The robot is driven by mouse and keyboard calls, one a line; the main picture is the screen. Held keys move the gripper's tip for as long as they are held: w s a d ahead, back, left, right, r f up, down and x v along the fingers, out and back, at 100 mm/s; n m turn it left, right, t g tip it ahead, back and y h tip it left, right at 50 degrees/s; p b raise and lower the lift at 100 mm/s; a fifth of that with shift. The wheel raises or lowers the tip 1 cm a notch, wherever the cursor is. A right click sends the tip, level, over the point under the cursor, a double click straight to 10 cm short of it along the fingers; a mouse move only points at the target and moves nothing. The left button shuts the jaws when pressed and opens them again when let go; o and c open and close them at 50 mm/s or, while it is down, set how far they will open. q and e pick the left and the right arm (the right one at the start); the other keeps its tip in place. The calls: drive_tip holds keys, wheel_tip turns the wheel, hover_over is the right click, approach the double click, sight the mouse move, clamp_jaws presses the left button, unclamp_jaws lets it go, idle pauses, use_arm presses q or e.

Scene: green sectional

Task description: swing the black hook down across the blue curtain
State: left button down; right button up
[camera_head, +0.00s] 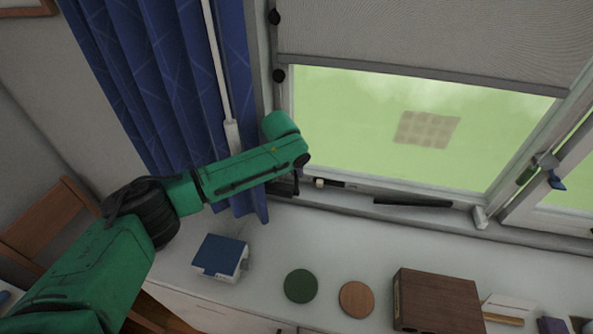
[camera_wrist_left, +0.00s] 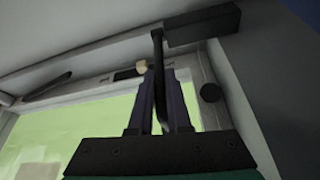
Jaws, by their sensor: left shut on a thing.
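The blue curtain (camera_head: 150,80) hangs in folds to the left of the window in the head view. My left arm crosses in front of its lower part. My left gripper (camera_wrist_left: 163,72) points away from the wrist camera, its two dark purple fingers shut on the thin black hook (camera_wrist_left: 158,50). The hook stands between the fingertips and meets a black block (camera_wrist_left: 203,26). In the head view the gripper is mostly hidden behind my green wrist, with dark parts showing by the sill. My right gripper is not in view.
Black knobs (camera_head: 279,75) sit on the window frame. A white rod (camera_head: 217,60) hangs before the curtain. A black bar (camera_head: 413,202) lies along the sill. Below are a blue-topped box (camera_head: 220,257), a green disc (camera_head: 301,286), a wooden disc (camera_head: 356,299) and a brown box (camera_head: 437,302).

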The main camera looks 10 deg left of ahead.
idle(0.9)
use_arm(q)
drive_tip(key=shift+s+f+t, duration=0.15)
drive_tip(key=shift+s+t, duration=0.65)
drive_tip(key=shift+t, duration=0.2)
drive_tip(key=shift+s+a+f+t+b, duration=0.1)
drive_tip(key=shift+s+f+t+b, duration=0.2)
drive_tip(key=shift+s+t+b, duration=0.45)
drive_tip(key=shift+s+a+f+t+h+b, duration=0.15)
drive_tip(key=shift+s+t+b, duration=0.4)
drive_tip(key=shift+b, duration=0.55)
drive_tip(key=shift+s+d+f+t+h+b, duration=0.1)
drive_tip(key=shift+s+t+b, duration=0.2)
drive_tip(key=shift+t+b, duration=0.6)
drive_tip(key=shift+s+a+f+t+h+b, duration=0.15)
drive_tip(key=shift+s+t+b, duration=0.3)
drive_tip(key=shift+b, duration=0.85)
drive_tip(key=shift+d, duration=0.1)
drive_tip(key=c, duration=0.9)
unclamp_jaws()
drive_tip(key=shift+w, duration=0.1)
drive_tip(key=shift+o, duration=0.2)
